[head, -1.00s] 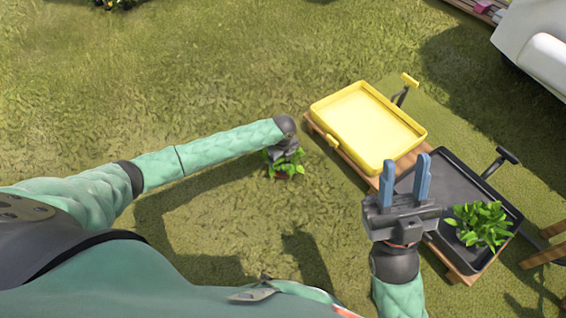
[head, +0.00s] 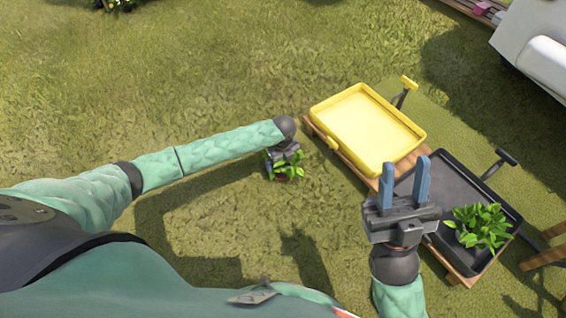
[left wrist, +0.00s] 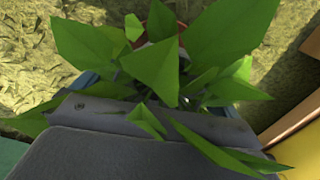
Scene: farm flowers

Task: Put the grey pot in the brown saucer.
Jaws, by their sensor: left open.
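A leafy green plant (head: 284,166) is low over the grass under my left gripper (head: 283,157). In the left wrist view its leaves (left wrist: 155,65) cover most of the space between the blue fingers. A reddish-brown rim (left wrist: 182,27) shows behind the leaves, with a small pale grey patch inside it. This may be the grey pot in the brown saucer, but the leaves hide how they meet. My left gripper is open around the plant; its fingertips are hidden. My right gripper (head: 404,180) is open and empty, its blue fingers apart, in front of the black tray.
A yellow tray (head: 318,112) and a black tray (head: 437,178) stand on a wooden bench. Another leafy plant (head: 481,226) stands in the black tray; its pot is mostly hidden. A white vehicle-like body (head: 535,45) is at top right. Open grass lies left of the bench.

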